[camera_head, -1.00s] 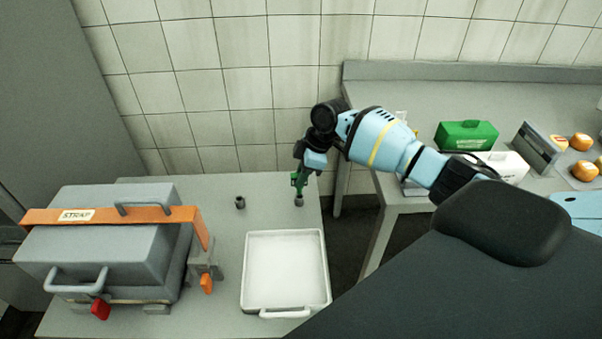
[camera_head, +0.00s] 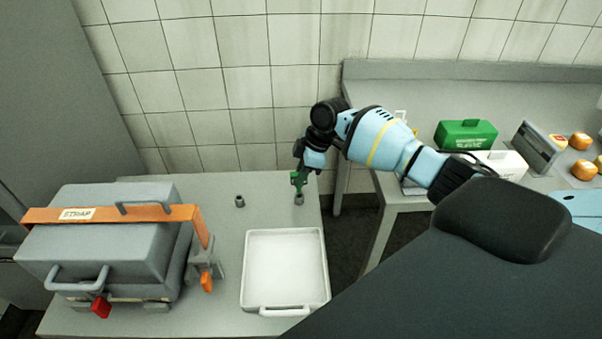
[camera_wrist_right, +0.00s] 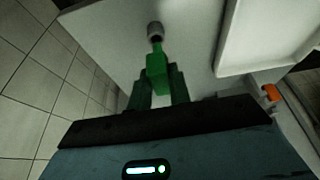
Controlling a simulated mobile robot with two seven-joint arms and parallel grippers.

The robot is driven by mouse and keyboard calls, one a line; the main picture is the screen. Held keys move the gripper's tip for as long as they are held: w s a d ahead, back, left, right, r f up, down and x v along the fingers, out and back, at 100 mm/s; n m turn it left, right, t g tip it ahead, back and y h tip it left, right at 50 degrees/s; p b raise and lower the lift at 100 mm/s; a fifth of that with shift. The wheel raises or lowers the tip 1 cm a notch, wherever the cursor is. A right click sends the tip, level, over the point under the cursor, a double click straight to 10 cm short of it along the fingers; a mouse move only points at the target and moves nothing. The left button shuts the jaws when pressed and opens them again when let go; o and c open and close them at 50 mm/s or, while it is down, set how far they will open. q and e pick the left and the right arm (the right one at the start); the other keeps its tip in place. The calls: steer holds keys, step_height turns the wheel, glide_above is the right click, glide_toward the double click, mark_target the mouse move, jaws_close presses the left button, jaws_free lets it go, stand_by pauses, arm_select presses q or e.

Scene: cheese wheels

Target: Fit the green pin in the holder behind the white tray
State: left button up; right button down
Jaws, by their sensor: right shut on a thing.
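My right gripper (camera_head: 299,180) is shut on the green pin (camera_wrist_right: 157,72) above the table behind the white tray (camera_head: 285,233). The pin points down at a small grey holder (camera_head: 299,199), which also shows in the right wrist view (camera_wrist_right: 155,30). A short dark end of the pin shows between its green body and the holder. Its tip is at or just over the holder's mouth; I cannot tell whether it has entered. A second small grey holder (camera_head: 240,202) stands apart to the left, behind the tray's left edge. My left gripper is not in view.
A grey case (camera_head: 110,235) with an orange strap (camera_head: 140,214) fills the table's left side. The tiled wall is behind. A floor gap separates the tables.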

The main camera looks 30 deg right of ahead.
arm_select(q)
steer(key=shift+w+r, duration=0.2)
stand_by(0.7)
